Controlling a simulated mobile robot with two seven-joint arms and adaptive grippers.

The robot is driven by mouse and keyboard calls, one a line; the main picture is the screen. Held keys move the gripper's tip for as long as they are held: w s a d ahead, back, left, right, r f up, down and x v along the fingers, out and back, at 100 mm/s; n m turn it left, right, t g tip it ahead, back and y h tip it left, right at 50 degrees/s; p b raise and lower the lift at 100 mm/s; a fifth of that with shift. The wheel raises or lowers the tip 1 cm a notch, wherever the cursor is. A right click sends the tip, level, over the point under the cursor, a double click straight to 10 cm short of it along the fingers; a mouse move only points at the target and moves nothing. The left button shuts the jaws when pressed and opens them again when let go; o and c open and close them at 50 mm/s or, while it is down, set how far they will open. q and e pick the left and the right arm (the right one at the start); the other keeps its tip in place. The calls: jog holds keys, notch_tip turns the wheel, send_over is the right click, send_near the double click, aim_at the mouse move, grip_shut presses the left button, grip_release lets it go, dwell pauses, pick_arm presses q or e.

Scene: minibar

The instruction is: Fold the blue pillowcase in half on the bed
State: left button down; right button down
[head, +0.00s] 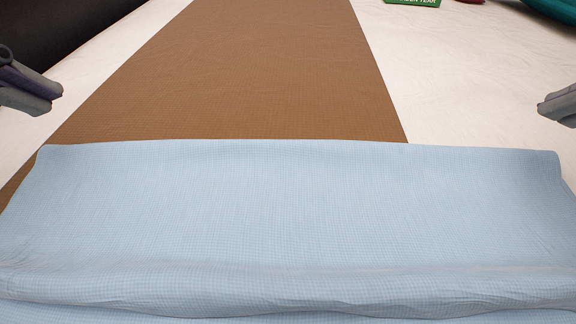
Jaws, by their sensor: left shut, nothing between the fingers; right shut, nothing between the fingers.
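The light blue pillowcase (300,205) lies across the lower half of the head view, over the bed (480,80). Its far edge runs nearly straight from left to right. Near the bottom of the view it has a raised, rounded ridge with layered edges beneath, and its near part is cut off by the frame. My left gripper (58,98) is shut and empty, above and beyond the pillowcase's far left corner. My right gripper (543,108) is shut and empty, beyond the far right corner and partly out of view. Neither touches the cloth.
A brown runner (250,70) lies along the white bed and goes under the pillowcase. A dark object (60,25) fills the upper left corner. A green sign (415,2), a red item (470,1) and a teal object (555,8) sit at the upper right.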

pick_arm(q)
jog(key=shift+f+b, duration=0.1)
jog(key=shift+b, duration=0.3)
pick_arm(e)
jog(key=shift+f, duration=0.15)
pick_arm(q)
jog(key=shift+f, duration=0.1)
jog(key=shift+f+p, duration=0.3)
jog(key=shift+p, duration=0.1)
pick_arm(e)
jog(key=shift+f, duration=0.25)
